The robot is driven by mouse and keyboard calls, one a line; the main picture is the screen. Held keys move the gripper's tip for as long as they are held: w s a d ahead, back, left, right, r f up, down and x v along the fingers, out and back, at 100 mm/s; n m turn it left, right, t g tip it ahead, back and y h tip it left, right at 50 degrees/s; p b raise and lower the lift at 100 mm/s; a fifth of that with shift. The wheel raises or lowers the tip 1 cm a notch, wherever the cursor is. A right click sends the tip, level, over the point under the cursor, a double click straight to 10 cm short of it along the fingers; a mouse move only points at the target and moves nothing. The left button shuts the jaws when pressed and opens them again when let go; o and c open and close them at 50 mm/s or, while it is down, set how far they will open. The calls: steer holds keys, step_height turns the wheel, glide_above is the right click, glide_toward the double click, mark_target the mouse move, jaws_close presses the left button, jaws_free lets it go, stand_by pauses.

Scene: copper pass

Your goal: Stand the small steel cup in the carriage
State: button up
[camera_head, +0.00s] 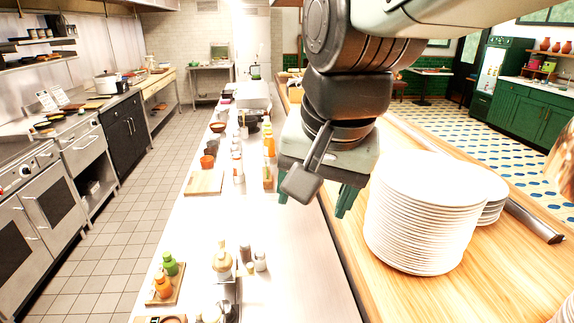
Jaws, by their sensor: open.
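My gripper (313,206) hangs over the edge between the pale counter and the wooden counter, its two green fingers apart and nothing visible between them. I cannot pick out the small steel cup for sure. I cannot pick out the carriage for sure either. A small cluster at the front of the pale counter holds a cream-topped container (222,261) and small shakers (260,262), with dark and metal parts below them cut by the bottom edge. My arm hides part of the counters behind it.
A tall stack of white plates (420,225) stands on the wooden counter (480,285), right of my gripper. On the pale counter (300,285) are a board with green and orange bottles (166,276), a cutting board (204,183) and several jars. The pale counter below my gripper is clear.

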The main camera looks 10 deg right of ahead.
steer(key=s+d+r+n+t, duration=0.1)
steer(key=s+d+n, duration=0.2)
steer(key=s, duration=0.4)
steer(key=shift+d+n+t+h, duration=0.15)
steer(key=shift+n+t+h, duration=0.2)
steer(key=shift+n, duration=0.25)
steer(key=shift+w, duration=0.1)
